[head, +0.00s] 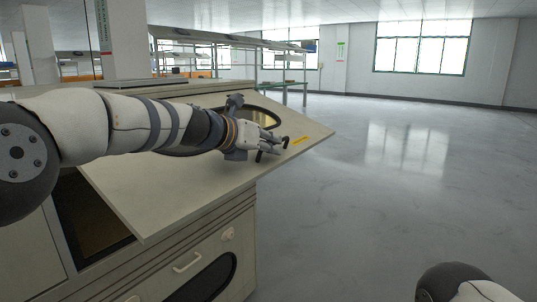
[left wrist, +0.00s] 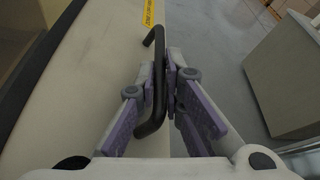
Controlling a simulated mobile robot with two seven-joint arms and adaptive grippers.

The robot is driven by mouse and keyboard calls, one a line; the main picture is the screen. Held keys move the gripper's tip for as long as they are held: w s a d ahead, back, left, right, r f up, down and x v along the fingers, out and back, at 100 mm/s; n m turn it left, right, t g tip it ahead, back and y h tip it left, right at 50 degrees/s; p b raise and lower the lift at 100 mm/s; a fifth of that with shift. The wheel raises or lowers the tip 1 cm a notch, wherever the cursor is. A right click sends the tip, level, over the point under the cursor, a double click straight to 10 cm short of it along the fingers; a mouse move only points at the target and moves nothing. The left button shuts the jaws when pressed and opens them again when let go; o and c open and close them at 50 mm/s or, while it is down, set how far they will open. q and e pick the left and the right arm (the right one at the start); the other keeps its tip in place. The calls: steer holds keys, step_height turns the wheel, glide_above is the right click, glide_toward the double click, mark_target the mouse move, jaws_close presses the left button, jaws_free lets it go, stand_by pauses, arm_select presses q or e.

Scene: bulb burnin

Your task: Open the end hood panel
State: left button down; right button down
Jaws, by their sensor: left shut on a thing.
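The end hood panel (head: 165,205) is a cream, flat panel with a dark-rimmed window, tilted up and out from the cabinet so that a dark opening shows under it. My left gripper (head: 268,152) is at the panel's outer right part, beside a yellow label (head: 299,141). In the left wrist view my left gripper (left wrist: 161,85) is shut on the panel's black bar handle (left wrist: 158,50). The panel's surface (left wrist: 105,75) lies to the left of the fingers there. My right gripper is not seen; only a piece of my right arm shows at the bottom right of the head view.
The cabinet's lower front has a light pull handle (head: 187,263) and a dark oval window (head: 208,280). Shelving racks (head: 285,90) stand behind. The grey floor (head: 400,180) to the right is open. In the left wrist view a grey box-like unit (left wrist: 285,75) stands at the right.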

arm_select(q)
steer(key=shift+f, duration=0.1)
steer(key=c, duration=1.7)
jaws_free()
step_height(320, 180, up, 4)
steer(key=r, duration=0.1)
glide_above(234, 173)
steer(key=shift+f, duration=0.25)
